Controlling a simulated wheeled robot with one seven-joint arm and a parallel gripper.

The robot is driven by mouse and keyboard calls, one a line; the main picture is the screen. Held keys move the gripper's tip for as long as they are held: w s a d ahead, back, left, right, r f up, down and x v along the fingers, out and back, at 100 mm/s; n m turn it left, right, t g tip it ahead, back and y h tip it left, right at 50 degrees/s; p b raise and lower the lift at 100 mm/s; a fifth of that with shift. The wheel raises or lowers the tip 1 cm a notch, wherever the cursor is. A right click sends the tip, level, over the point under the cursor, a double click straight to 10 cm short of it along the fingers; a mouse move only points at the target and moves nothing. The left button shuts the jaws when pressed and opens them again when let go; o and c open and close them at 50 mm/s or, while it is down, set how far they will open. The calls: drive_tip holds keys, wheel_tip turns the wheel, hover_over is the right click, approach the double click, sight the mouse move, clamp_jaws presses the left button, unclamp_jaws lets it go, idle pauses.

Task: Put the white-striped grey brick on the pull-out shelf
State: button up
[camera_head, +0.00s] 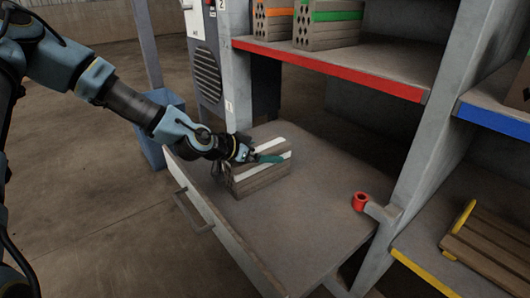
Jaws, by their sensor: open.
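The white-striped grey brick (262,178) rests on the pull-out shelf (300,230), near its back left part. White bands show along its top edges, and dark holes show in its near end face. My gripper (246,155) is at the brick's top left, with its jaws open. A teal finger-like part lies across the top of the brick, and a dark part is at its left end. I cannot tell whether the fingers touch the brick. The gripper hides part of the brick's top and left end.
An upper shelf with a red edge (330,70) holds an orange-striped brick (272,20) and a green-striped brick (328,24). A red ring-shaped part (360,201) stands at the pull-out shelf's right edge. The pull-out shelf's front is clear.

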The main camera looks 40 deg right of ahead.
drive_tip(key=p+v, duration=0.2)
drive_tip(key=v, duration=1)
drive_tip(key=shift+r, duration=0.1)
drive_tip(key=shift+a, duration=0.15)
